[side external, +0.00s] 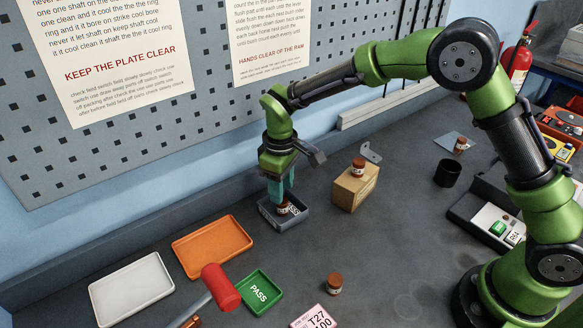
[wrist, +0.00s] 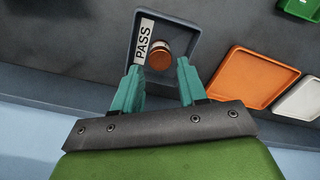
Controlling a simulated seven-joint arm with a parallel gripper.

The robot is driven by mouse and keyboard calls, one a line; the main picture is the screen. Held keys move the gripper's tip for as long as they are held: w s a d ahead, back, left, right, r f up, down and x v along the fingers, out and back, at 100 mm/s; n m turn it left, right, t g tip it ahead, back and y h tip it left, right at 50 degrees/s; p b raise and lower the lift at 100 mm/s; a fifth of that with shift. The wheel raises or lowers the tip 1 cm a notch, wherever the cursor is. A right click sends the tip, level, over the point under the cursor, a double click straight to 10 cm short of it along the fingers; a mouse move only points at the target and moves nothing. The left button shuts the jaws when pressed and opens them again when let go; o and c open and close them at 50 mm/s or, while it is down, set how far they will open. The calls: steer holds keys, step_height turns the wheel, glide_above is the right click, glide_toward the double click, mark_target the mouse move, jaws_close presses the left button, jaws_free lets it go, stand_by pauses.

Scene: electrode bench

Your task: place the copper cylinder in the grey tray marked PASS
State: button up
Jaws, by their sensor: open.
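The grey tray marked PASS (side external: 265,218) sits on the bench below my gripper (side external: 281,194); it also shows in the wrist view (wrist: 196,32). A small copper-brown cylinder with a pale band (side external: 284,209) is inside the tray, beside the PASS label. In the wrist view the cylinder (wrist: 160,59) lies just beyond and between my teal fingertips (wrist: 160,70), with a visible gap between the jaws. My gripper points down over the tray and is open. I cannot tell whether a finger touches the cylinder.
A red hammer head (side external: 221,287) is in front. Similar brown pieces stand on the bench (side external: 335,284) and a cardboard box (side external: 355,188).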

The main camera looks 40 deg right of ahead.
steer(key=s+d+r+m+t, duration=0.1)
steer(key=d+r, duration=0.1)
steer(key=r, duration=0.4)
steer(key=s+d+r, duration=0.1)
steer(key=s+r, duration=0.1)
steer(key=r, duration=0.4)
steer(key=s+d+r+m+t+y, duration=0.1)
steer(key=s+d+r+m+t, duration=0.2)
steer(key=s, duration=0.6)
steer(key=s+d+r+m+t+y, duration=0.1)
steer(key=s+d+r+m+t, duration=0.2)
steer(key=s, duration=0.7)
steer(key=d+m, duration=0.2)
steer(key=d, duration=0.1)
steer(key=shift+s+d+r, duration=0.15)
steer(key=shift+s+d, duration=0.05)
steer(key=shift+d, duration=0.2)
